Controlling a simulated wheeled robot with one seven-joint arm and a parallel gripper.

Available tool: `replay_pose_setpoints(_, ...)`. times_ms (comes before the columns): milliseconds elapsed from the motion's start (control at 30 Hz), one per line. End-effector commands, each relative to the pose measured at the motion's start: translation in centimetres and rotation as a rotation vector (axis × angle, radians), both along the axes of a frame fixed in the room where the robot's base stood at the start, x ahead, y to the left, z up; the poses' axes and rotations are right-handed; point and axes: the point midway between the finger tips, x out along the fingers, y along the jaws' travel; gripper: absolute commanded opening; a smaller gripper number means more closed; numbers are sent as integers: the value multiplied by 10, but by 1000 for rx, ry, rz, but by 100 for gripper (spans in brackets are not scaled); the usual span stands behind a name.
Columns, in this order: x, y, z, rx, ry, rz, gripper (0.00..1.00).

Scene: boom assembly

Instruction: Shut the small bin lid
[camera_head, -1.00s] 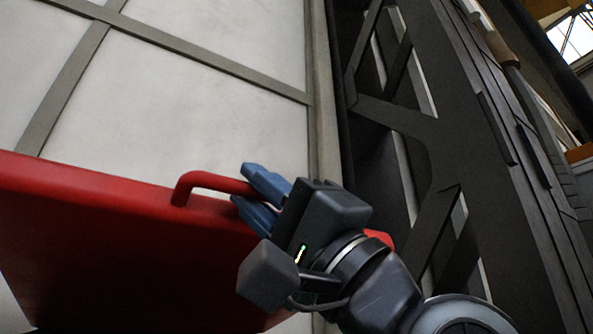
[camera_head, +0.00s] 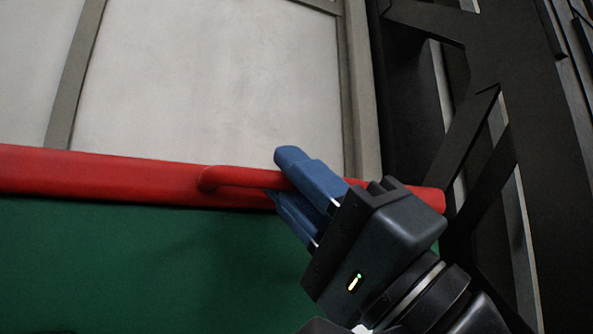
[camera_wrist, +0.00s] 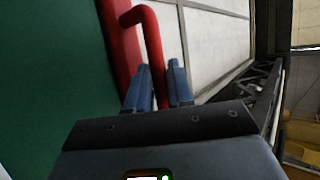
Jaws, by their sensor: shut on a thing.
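The red bin lid (camera_head: 110,177) shows almost edge-on in the head view, as a band across the left and middle. The green bin body (camera_head: 140,265) fills the area below it. I cannot tell whether the lid touches the bin's rim. The lid's red bar handle (camera_head: 240,178) lies between the blue fingers of my gripper (camera_head: 282,178), which is shut on it. In the wrist view the red handle (camera_wrist: 152,35) runs down between the fingertips (camera_wrist: 158,72), with the lid's red edge (camera_wrist: 122,45) and the green body (camera_wrist: 50,90) to the left.
A pale panelled wall (camera_head: 210,80) with grey strips stands behind the lid. A dark metal frame (camera_head: 540,130) rises on the right, close to my gripper and arm.

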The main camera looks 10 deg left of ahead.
Motion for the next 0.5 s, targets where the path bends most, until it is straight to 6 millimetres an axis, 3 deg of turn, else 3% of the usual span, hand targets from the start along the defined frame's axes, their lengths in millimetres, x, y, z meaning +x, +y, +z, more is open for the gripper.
replay_pose_setpoints(33,5,3,-11,-17,17,1,0)
replay_pose_setpoints(233,5,3,-11,-18,18,1,0)
replay_pose_setpoints(267,5,3,-11,-18,18,1,24)
replay_pose_setpoints(433,5,3,-11,-17,17,1,41)
replay_pose_setpoints(500,5,3,-10,-16,17,1,42)
